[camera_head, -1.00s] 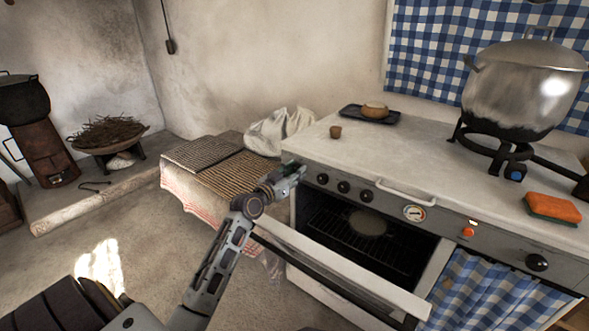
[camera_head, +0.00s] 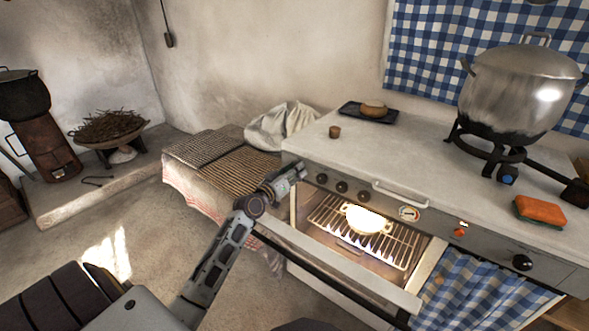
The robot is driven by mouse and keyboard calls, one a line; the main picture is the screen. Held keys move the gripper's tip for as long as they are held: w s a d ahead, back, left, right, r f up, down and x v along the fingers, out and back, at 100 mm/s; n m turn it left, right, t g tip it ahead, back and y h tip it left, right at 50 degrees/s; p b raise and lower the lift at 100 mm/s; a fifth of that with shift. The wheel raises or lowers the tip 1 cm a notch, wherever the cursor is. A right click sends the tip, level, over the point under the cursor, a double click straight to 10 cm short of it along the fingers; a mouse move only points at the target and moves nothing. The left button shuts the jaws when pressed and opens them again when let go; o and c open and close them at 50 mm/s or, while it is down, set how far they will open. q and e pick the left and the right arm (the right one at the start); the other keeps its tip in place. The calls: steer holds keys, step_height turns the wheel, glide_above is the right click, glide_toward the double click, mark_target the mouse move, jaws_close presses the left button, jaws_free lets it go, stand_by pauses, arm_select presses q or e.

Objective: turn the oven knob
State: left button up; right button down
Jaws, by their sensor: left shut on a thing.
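The white stove's front panel carries a row of black knobs (camera_head: 342,187). My left gripper (camera_head: 299,171) is at the left end of this row, at the panel's upper left corner. It is shut on the oven knob there, which its fingers hide. The oven (camera_head: 330,222) below has its door (camera_head: 335,262) swung down open. The inside glows with warm light, and a bright round dish (camera_head: 366,219) sits on the wire rack. My right gripper is out of view.
A large pot (camera_head: 515,95) stands on a burner at the right of the stovetop. An orange sponge (camera_head: 540,211), a small brown cup (camera_head: 335,131) and a dark tray (camera_head: 351,108) also lie there. A rack-topped low table (camera_head: 235,168) stands to the left.

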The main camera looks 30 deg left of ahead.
arm_select(q)
steer(key=shift+n+p, duration=1.6)
steer(key=shift+n, duration=1.4)
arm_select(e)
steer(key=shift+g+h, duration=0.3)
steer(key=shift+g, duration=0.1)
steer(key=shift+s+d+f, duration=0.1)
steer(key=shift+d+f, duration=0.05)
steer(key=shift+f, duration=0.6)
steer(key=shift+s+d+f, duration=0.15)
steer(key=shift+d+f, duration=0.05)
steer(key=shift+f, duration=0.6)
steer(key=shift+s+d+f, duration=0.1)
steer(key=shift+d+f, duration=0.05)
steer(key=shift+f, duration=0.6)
arm_select(q)
steer(key=o, duration=1)
steer(key=shift+o, duration=0.2)
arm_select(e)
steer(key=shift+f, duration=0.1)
arm_select(q)
steer(key=shift+s, duration=0.1)
steer(key=s+a, duration=0.1)
steer(key=s, duration=1)
steer(key=shift+s, duration=0.35)
